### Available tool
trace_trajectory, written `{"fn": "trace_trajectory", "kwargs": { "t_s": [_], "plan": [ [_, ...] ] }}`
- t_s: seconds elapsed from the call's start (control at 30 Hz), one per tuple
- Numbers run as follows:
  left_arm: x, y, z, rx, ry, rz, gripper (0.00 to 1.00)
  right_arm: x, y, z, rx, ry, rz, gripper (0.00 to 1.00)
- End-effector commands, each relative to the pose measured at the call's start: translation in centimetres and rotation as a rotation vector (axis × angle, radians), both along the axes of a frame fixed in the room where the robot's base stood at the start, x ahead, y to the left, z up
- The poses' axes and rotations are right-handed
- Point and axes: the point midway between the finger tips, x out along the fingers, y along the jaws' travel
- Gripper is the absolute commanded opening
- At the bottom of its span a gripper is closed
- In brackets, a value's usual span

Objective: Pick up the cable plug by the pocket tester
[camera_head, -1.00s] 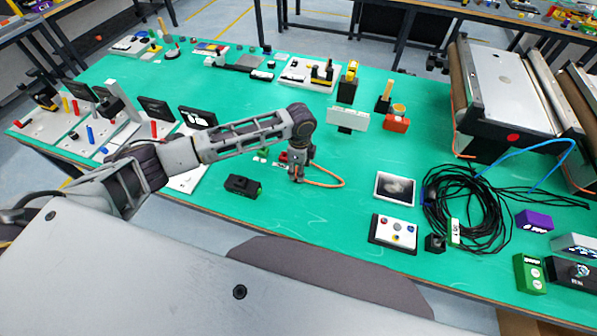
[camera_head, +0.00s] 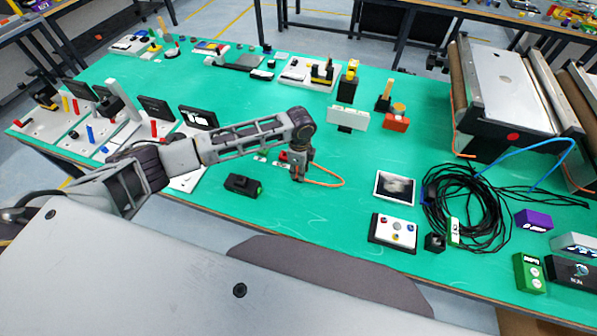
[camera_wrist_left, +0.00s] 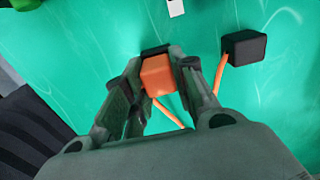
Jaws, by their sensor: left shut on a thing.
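My left gripper (camera_head: 299,177) points down at the green table near its front middle. In the left wrist view its fingers (camera_wrist_left: 158,90) are shut on an orange cable plug (camera_wrist_left: 158,74). An orange cable runs down from the plug; the head view shows the cable (camera_head: 335,181) looping to the right of the gripper. A black block (camera_wrist_left: 245,47) with an orange cable at it lies apart from the fingers. A black device with a green end (camera_head: 243,186), perhaps the pocket tester, lies left of the gripper. My right gripper is not in view.
A small red object (camera_head: 283,157) is close behind the gripper. A white button panel (camera_head: 394,231), a picture tile (camera_head: 394,188) and a coil of black cable (camera_head: 465,208) lie to the right. Conveyors (camera_head: 505,90) stand at the back right.

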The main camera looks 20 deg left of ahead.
Motion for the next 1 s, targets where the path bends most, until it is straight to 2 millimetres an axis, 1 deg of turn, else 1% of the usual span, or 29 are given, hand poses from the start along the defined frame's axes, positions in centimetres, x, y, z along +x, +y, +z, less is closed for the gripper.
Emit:
{"fn": "trace_trajectory", "kwargs": {
  "t_s": [0.3,0.47,0.67,1.0],
  "plan": [
    [0.0,0.0,0.1,0.000,0.000,0.000,0.03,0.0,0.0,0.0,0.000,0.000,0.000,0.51],
    [0.1,0.0,0.7,-0.001,-0.001,0.000,0.03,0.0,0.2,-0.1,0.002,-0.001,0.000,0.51],
    [0.1,0.0,2.8,-0.001,-0.003,-0.001,0.03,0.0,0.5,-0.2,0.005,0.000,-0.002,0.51],
    [0.1,0.0,7.7,-0.001,-0.002,0.000,0.03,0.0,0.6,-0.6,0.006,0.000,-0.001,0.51]
  ]
}}
